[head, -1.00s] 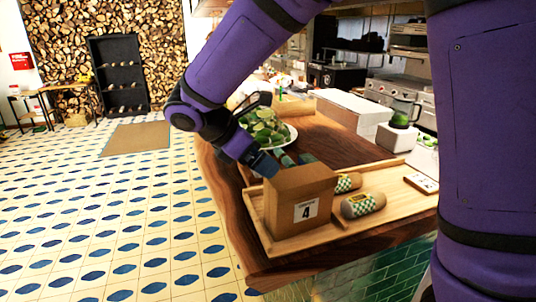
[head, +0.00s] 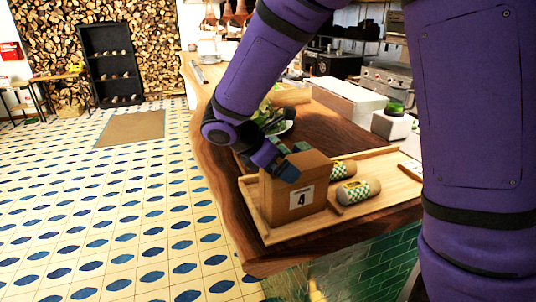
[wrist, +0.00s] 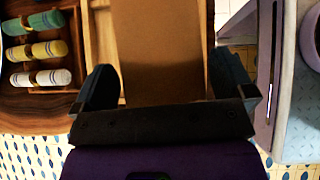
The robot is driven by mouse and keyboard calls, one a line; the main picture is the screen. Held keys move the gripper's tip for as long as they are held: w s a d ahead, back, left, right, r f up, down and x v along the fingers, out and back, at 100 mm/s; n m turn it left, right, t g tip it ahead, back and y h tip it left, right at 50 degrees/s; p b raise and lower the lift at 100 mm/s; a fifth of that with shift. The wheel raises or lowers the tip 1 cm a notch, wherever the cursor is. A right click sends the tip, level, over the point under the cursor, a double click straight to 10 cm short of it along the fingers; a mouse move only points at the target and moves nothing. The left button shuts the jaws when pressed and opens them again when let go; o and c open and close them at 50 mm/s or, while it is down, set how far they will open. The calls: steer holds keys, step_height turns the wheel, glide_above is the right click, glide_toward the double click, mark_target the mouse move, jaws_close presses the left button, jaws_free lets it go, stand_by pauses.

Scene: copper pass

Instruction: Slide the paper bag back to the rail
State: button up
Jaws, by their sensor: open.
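The brown paper bag (head: 283,201) stands upright at the left end of a light wood tray (head: 377,208) on the counter. It has a white label with a 4. The tray has raised wooden edges; I cannot tell which one is the rail. My gripper (head: 286,167) is at the bag's upper left side in the head view, overlapping its top edge. In the wrist view my open gripper (wrist: 164,78) has one finger on each side of the bag (wrist: 163,45). Contact with either finger is not clear.
Two wrapped rolls (head: 357,190) lie on the tray right of the bag. A plate of greens (head: 268,121) is behind my gripper. Green, yellow and white cylinders (wrist: 38,50) sit at the left in the wrist view. A white box (head: 347,98) stands farther back.

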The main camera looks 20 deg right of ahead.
steer(key=shift+x, duration=0.85)
